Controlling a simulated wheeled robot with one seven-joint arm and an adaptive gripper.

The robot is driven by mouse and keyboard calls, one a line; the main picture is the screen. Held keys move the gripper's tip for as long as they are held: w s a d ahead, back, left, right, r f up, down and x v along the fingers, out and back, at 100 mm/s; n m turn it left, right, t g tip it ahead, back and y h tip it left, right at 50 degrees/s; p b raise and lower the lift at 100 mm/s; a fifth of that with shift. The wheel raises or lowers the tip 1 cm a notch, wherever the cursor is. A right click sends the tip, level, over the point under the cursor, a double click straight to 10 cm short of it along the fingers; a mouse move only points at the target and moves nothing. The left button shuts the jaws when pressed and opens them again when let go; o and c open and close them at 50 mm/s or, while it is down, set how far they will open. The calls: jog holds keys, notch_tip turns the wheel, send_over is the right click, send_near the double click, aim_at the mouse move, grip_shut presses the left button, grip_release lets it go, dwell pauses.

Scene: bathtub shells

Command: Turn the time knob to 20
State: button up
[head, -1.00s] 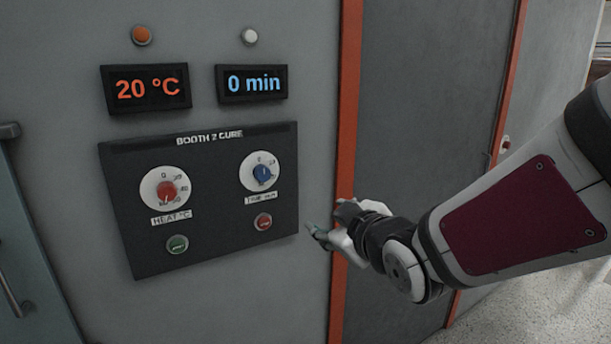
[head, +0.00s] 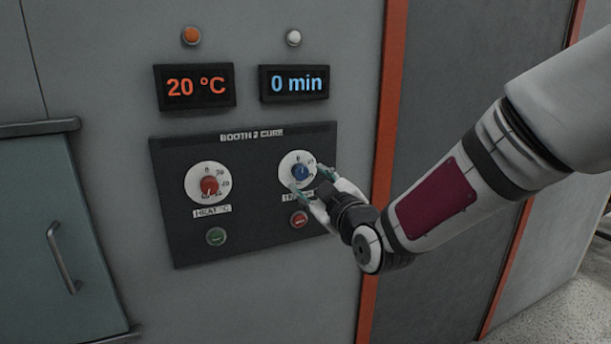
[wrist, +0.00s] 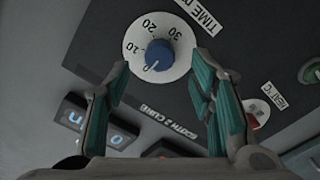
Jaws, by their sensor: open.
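The blue time knob (head: 300,172) sits on a white dial (head: 287,168) on the right of the dark control panel. In the wrist view the knob (wrist: 159,54) is just beyond the fingertips, its pointer at 0. The numbers 10, 20 and 30 show around it. The time display (head: 294,83) reads 0 min. My gripper (head: 311,184) is open in front of the dial's lower right. In the wrist view its teal fingers (wrist: 160,72) stand apart on either side of the knob. I cannot tell whether a finger touches the dial.
The red heat knob (head: 209,185) is left of the time knob. A green button (head: 215,236) and a red button (head: 299,220) lie below the knobs. The heat display (head: 195,87) reads 20 °C. An orange post (head: 388,130) stands right of the panel.

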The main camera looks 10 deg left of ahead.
aim_at(302, 174)
jog(key=shift+x, duration=2.35)
jog(key=c, duration=1.2)
